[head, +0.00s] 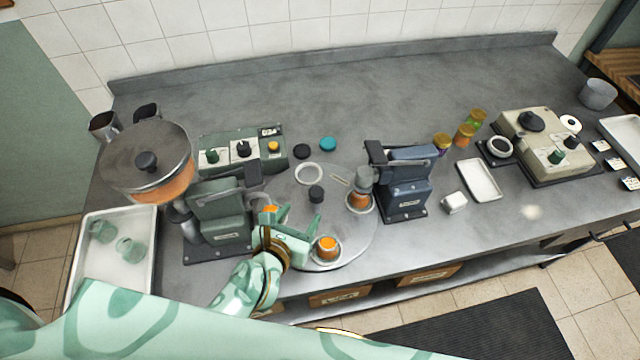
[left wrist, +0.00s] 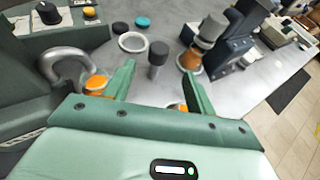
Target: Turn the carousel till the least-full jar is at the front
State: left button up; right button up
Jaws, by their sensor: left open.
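The carousel (head: 345,240) is a round grey disc set in the bench. A dark knobbed post (head: 316,194) stands at its middle; it also shows in the left wrist view (left wrist: 157,58). A jar with orange contents (head: 327,246) stands in the front ring. Another orange jar (head: 359,201) is at the right, under the dark blue machine's grey head. A third (left wrist: 97,84) is at the left, partly hidden by the green machine. The back ring (head: 308,174) looks empty. Fill levels are hard to compare. My left gripper (head: 300,217) is open and empty, just in front of the post. My right gripper is not in view.
The green filling machine (head: 218,213) and its hopper (head: 150,165) stand left of the disc. The dark blue machine (head: 402,185) stands right of it. A black lid (head: 301,151) and a teal lid (head: 328,144) lie behind. The rear bench is clear.

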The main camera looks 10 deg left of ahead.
aim_at(315, 195)
pick_arm(q)
jog(key=b+x, duration=0.1)
jog(key=x, duration=1)
jog(key=shift+w+f, duration=0.2)
jog(key=shift+w, duration=0.05)
jog(key=shift+w+d+f, duration=0.15)
jog(key=shift+w, duration=0.25)
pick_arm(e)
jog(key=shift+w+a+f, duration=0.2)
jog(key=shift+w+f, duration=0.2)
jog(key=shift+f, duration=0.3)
pick_arm(q)
grip_shut()
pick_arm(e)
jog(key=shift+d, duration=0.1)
